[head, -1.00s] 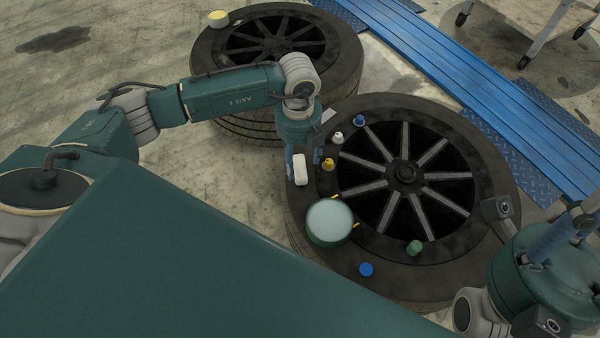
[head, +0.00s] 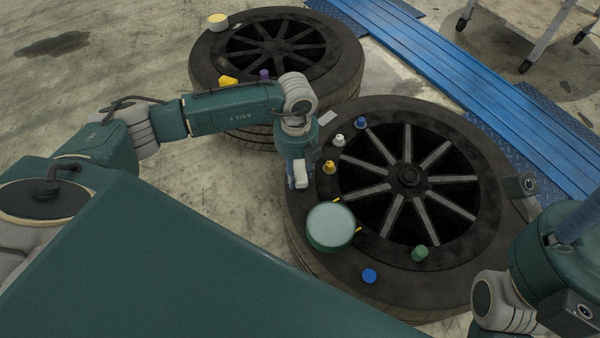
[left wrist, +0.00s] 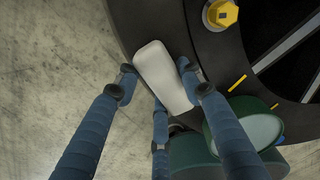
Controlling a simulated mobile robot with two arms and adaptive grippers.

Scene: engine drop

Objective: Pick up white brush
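The white brush (head: 301,174) lies at the left edge of the near tyre (head: 300,222), a smooth pale block in the head view. My left gripper (head: 300,168) is over it. In the left wrist view the brush (left wrist: 165,78) lies between the blue fingertips of my left gripper (left wrist: 157,76), one on each side and very close to its edges. The fingers stand apart; firm contact does not show. A third finger is near the brush's lower end. My right arm is at the right edge of the head view; its fingers are mostly cut off.
A green round container (head: 331,228) stands close to the brush on the tyre. A yellow item (head: 329,167), white bottle (head: 338,140), blue caps and green bottle (head: 420,253) also stand there. A second tyre (head: 345,45) lies behind my left arm.

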